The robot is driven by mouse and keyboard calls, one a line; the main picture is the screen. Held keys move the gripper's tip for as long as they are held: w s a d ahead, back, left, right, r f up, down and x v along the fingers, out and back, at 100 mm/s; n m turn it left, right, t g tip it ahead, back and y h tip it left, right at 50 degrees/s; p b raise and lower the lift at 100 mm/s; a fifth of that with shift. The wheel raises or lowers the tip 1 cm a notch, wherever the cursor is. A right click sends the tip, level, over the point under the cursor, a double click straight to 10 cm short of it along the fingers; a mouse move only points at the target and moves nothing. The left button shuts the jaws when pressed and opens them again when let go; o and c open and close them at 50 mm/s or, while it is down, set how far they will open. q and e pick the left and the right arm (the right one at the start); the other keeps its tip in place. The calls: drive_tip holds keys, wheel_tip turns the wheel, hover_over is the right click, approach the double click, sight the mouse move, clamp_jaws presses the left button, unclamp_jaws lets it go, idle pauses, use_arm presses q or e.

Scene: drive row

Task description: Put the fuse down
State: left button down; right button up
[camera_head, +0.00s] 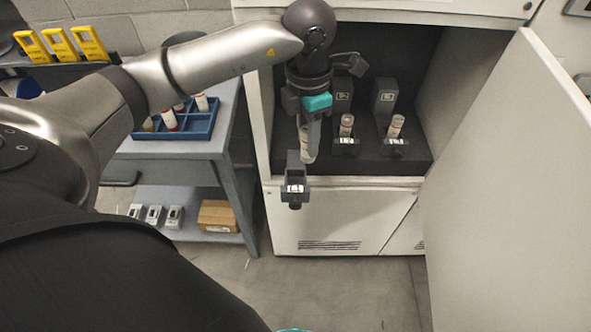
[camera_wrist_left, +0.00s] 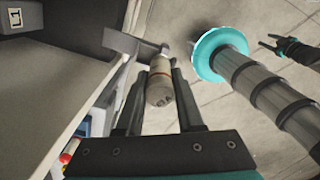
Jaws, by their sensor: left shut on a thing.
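My left gripper (camera_head: 310,135) is shut on a pale fuse (camera_head: 306,150) with a reddish band, held at the front left of the open cabinet. The left wrist view shows the fuse (camera_wrist_left: 160,85) between both fingers, one end toward me. A dark block with a white label (camera_head: 295,180) juts out just below and in front of it. Whether the fuse touches this block is unclear. A blue divided tray (camera_head: 203,128) with several fuses stands on the cart at left. My right gripper (camera_wrist_left: 275,45) shows small in the left wrist view, its fingers apart and empty.
Two dark holders in the cabinet each carry an upright fuse (camera_head: 347,125), (camera_head: 396,126). The open cabinet door (camera_head: 505,190) blocks the right. The grey cart (camera_head: 215,150) has a cardboard box (camera_head: 217,215) on its lower shelf. Yellow devices (camera_head: 60,44) stand at far left.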

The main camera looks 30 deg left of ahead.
sight(295, 169)
use_arm(q)
drive_tip(key=a+f+n, duration=0.1)
drive_tip(key=f+n, duration=0.2)
drive_tip(key=f, duration=0.1)
drive_tip(key=a+f+n, duration=0.1)
drive_tip(key=f+n, duration=0.3)
drive_tip(key=a+f+n+b, duration=0.1)
drive_tip(key=f+n, duration=0.2)
drive_tip(key=f, duration=0.1)
drive_tip(key=shift+w+a+f+n, duration=0.1)
drive_tip(key=shift+w+f+n, duration=0.15)
drive_tip(key=shift+w+n, duration=0.05)
drive_tip(key=shift+f, duration=0.15)
drive_tip(key=c, duration=0.5)
unclamp_jaws()
drive_tip(key=shift+c, duration=0.2)
